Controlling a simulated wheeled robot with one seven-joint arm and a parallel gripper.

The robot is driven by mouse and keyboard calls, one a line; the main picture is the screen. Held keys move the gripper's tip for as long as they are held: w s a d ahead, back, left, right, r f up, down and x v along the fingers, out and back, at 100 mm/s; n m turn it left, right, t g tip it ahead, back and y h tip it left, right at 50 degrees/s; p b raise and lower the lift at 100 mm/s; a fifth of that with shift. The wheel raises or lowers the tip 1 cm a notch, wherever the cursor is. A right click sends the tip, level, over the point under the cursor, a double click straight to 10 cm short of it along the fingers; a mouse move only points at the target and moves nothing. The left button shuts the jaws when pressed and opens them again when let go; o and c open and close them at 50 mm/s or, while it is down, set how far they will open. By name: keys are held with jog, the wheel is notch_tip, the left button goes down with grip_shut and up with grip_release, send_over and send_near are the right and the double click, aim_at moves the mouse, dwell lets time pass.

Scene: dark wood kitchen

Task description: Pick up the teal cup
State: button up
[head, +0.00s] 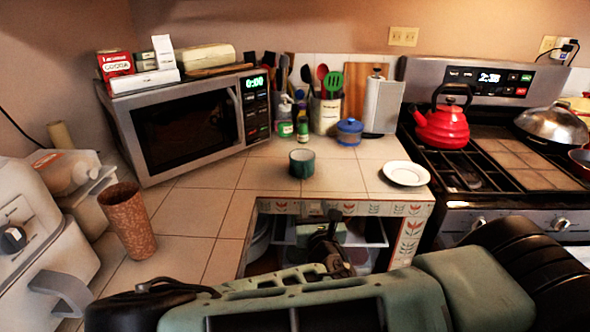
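The teal cup (302,163) stands upright on the tiled counter (335,177), near the inner corner and a little behind the counter's front edge. It is small and dark teal, with its open top facing up. Nothing touches it. My green and black arm lies across the bottom of the head view. A dark, narrow part of it rises in front of the opening below the counter, lower than the cup and apart from it. This may be my gripper (328,238), but its fingers are not clear. I see nothing held.
A white plate (407,173) lies right of the cup. The microwave (185,125) and brown tumbler (127,221) are left. The red kettle (442,127) sits on the stove. Counter around the cup is clear.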

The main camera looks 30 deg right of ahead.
aim_at(306, 172)
jog(key=p+x, duration=0.4)
jog(key=x, duration=0.8)
jog(key=shift+r, duration=0.1)
jog(key=p+x, duration=0.1)
jog(key=x, duration=0.1)
jog(key=p+x, duration=0.1)
jog(key=x, duration=0.1)
jog(key=shift+r+p, duration=0.35)
jog(key=shift+w+d+f, duration=0.15)
jog(key=shift+w+d, duration=0.1)
jog(key=shift+w, duration=0.25)
grip_shut()
